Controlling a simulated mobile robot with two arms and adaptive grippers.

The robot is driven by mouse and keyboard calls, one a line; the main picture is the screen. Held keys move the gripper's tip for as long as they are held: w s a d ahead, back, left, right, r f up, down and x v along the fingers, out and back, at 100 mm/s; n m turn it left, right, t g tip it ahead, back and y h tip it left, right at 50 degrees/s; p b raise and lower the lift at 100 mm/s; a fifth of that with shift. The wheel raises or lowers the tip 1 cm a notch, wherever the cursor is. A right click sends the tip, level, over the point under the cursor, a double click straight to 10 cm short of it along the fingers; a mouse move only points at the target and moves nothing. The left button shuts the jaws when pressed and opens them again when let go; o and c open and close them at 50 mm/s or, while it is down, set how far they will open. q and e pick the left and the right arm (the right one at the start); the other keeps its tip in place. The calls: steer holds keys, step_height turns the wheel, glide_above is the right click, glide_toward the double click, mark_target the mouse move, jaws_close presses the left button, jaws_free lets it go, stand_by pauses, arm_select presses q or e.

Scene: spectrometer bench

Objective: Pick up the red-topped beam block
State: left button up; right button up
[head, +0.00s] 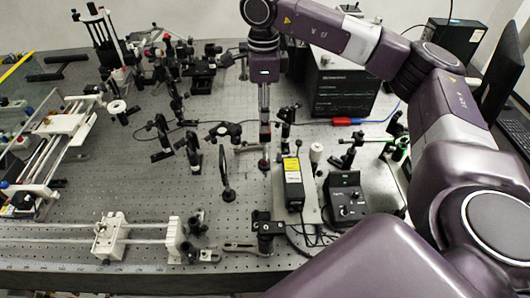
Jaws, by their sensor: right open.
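A small reddish top (263,163) shows low on the bench, in line below my right gripper; I take it to be the red-topped beam block. Its lower part is too small to make out. My right gripper (265,142) hangs down from the arm that comes in from the right. It is seen nearly edge-on, so the gap between its fingers hardly shows. It is open, with its tips just above the reddish top in the picture. Whether they touch it, I cannot tell. My left gripper is not in view.
A round optic on a post (225,170) stands left of the reddish top. A yellow-labelled box (294,184) and a black control box (346,196) stand to the right. A large black instrument (343,85) is behind. Perforated bench (140,195) is bare to the left.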

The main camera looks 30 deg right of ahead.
mark_target(265, 148)
steer(key=shift+s+f+p, duration=0.1)
steer(key=shift+f+p, duration=0.2)
steer(key=shift+f, duration=0.1)
step_height(265, 148, down, 4)
steer(key=shift+d+r+p, duration=0.15)
steer(key=shift+r+p, duration=0.05)
steer(key=shift+p, duration=0.8)
steer(key=shift+f, duration=0.6)
steer(key=shift+c, duration=1.2)
jaws_close()
steer(key=shift+r, duration=0.1)
